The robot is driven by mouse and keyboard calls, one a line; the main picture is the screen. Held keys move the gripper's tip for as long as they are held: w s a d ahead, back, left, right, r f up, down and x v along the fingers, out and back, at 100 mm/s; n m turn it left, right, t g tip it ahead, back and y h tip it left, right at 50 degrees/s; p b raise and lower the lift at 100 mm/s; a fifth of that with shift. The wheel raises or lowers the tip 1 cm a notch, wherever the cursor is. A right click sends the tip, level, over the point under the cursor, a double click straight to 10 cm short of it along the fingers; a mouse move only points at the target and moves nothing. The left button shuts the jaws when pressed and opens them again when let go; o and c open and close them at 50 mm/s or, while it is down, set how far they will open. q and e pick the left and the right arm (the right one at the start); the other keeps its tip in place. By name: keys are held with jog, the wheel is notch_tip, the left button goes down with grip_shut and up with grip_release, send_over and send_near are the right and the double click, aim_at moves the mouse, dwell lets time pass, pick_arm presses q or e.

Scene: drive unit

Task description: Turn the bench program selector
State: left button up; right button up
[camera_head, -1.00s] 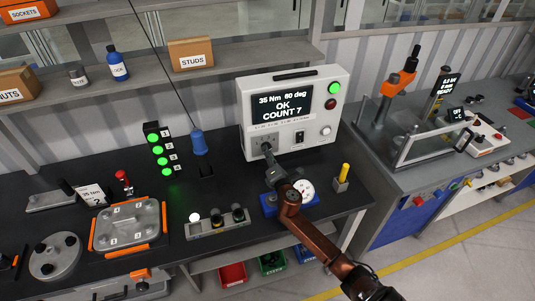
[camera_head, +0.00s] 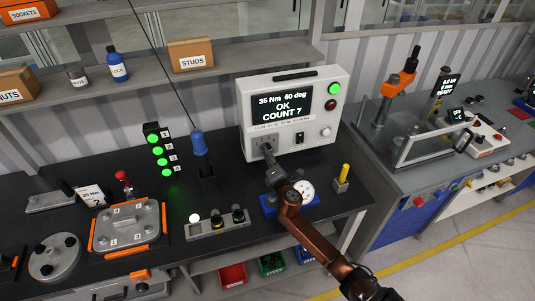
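The white bench controller (camera_head: 290,113) stands at the back of the dark bench, and its screen reads "35 Nm 60 deg OK COUNT 7". A grey area with a knob, likely the program selector (camera_head: 266,147), is on its lower left front and is partly covered. My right gripper (camera_head: 269,158) reaches up to this spot from the lower right, with its tips at or against the knob. Whether it touches or grips the knob is too small to tell. My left gripper is not in view.
A blue-based round gauge (camera_head: 304,192) sits close beside my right arm. A button box (camera_head: 218,222), a blue-topped hanging tool (camera_head: 200,145) and an orange-trimmed fixture (camera_head: 128,226) are to the left. A yellow-topped post (camera_head: 343,177) stands to the right.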

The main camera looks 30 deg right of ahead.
jog(key=v, duration=1.2)
jog(key=shift+s+f, duration=0.1)
jog(key=shift+f, duration=0.05)
dwell(0.3)
